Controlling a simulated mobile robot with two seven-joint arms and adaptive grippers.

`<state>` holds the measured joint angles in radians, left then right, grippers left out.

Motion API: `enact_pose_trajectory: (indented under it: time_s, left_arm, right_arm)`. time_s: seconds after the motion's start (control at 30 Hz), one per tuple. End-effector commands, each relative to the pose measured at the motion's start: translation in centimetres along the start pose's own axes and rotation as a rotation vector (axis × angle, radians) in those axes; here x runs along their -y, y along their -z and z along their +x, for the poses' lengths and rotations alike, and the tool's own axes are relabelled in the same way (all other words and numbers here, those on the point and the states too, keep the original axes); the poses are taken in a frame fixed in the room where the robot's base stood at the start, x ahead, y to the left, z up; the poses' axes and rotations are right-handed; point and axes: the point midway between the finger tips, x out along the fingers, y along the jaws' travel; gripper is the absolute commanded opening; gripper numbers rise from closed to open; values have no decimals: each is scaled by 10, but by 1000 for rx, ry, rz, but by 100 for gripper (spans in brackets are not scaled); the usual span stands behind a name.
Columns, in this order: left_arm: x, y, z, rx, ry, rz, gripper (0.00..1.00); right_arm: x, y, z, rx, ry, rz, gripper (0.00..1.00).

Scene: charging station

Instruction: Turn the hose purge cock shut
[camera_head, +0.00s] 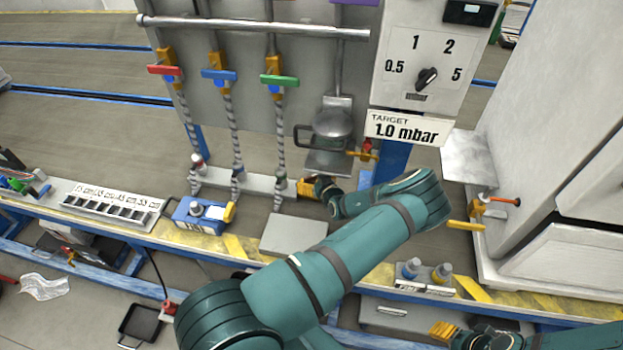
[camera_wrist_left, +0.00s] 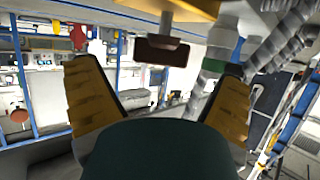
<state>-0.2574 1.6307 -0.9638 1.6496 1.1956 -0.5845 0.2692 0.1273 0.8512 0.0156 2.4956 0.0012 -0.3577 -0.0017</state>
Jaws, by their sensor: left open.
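My left gripper (camera_head: 312,187) is low in front of the grey panel, just right of the foot of the green-handled hose. In the left wrist view its two yellow fingers (camera_wrist_left: 157,78) are spread with nothing held between them. A dark brown handle (camera_wrist_left: 160,50) on a short stem hangs from a yellow body there, beyond and between the fingertips, with no visible contact. No label shows which part is the purge cock. My right gripper (camera_head: 444,331) is at the bottom right, its jaws unclear.
Red (camera_head: 165,70), blue (camera_head: 219,75) and green (camera_head: 279,80) valve handles sit on hoses at the panel. A blue box (camera_head: 190,222) and a grey plate (camera_head: 293,234) are on the bench.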

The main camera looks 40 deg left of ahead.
Motion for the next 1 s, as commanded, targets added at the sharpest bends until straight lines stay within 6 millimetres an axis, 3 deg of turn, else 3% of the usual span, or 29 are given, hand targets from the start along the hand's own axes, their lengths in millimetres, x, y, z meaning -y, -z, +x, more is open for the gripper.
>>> enact_pose_trajectory:
  time_s: [0.2,0.6,0.67,0.8,1.0]
  left_arm:
    - [0,-1,27,0,1,-1,94]
    - [0,0,33,1,0,1,94]
    - [0,0,33,1,0,1,78]
    - [0,0,33,1,0,1,29]
    - [0,0,33,1,0,0,25]
  right_arm:
    - [-2,1,6,-3,0,0,47]
    - [-3,1,7,-4,0,0,47]
    - [-3,1,7,-4,0,0,47]
    - [-3,1,7,-4,0,0,47]
    - [-3,1,7,-4,0,0,47]
